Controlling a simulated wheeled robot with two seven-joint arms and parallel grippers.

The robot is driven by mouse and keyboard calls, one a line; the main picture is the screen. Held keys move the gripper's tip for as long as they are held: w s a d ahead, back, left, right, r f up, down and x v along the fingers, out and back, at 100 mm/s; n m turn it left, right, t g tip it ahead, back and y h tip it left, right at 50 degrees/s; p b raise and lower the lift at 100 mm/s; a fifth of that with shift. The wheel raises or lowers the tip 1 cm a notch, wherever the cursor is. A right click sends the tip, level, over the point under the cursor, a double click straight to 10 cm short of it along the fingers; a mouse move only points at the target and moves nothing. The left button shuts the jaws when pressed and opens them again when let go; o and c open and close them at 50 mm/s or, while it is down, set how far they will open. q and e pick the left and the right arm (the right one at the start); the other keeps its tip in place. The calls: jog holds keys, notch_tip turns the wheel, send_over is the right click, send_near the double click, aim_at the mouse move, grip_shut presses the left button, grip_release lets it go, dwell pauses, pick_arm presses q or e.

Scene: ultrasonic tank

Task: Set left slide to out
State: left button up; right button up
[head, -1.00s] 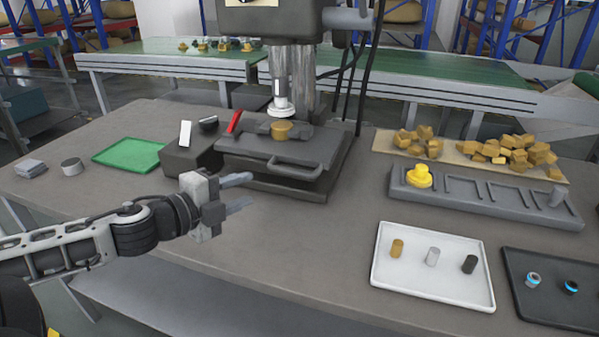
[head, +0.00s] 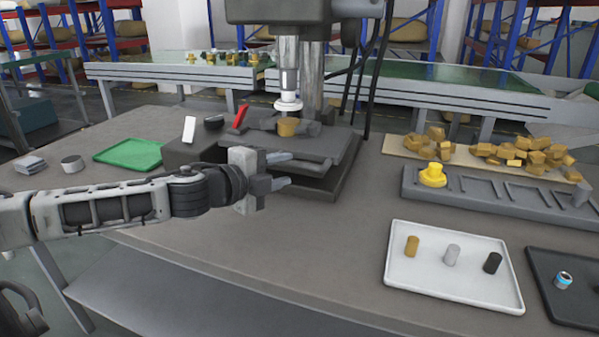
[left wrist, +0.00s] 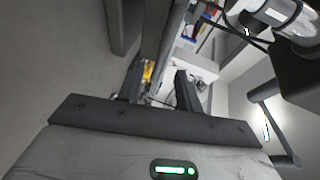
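The slide (head: 328,144) is a dark grey plate on the press base in the head view, with a gold round piece (head: 287,127) on top under the press ram. Its front handle is largely hidden behind my left gripper (head: 292,169). My left gripper is at the slide's front left edge, fingers apart and pointing right, with nothing seen held. In the left wrist view the two fingers (left wrist: 158,88) stand apart, and a grey bent bar (left wrist: 268,122) shows to their right; I cannot tell if it is the handle.
A grey block (head: 187,152) with a white lever and a red lever (head: 240,116) stand by the slide. A green tray (head: 128,153) lies left. A grey rack (head: 500,197) and a white tray (head: 455,285) lie right. The table front middle is clear.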

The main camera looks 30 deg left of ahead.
aim_at(297, 166)
pick_arm(q)
jog(key=shift+w, duration=0.3)
jog(key=shift+w+p, duration=0.45)
jog(key=shift+w, duration=0.35)
jog(key=x, duration=0.2)
jog(key=shift+w+d+f+p, duration=0.1)
jog(key=shift+w+d+p, duration=0.1)
jog(key=shift+w+p, duration=0.15)
jog(key=shift+w+f, duration=0.15)
jog(key=shift+w, duration=0.05)
jog(key=shift+w+d+f, duration=0.1)
jog(key=shift+w+d, duration=0.05)
jog(key=shift+w, duration=0.1)
pick_arm(e)
jog(key=shift+r, duration=0.35)
pick_arm(q)
grip_shut()
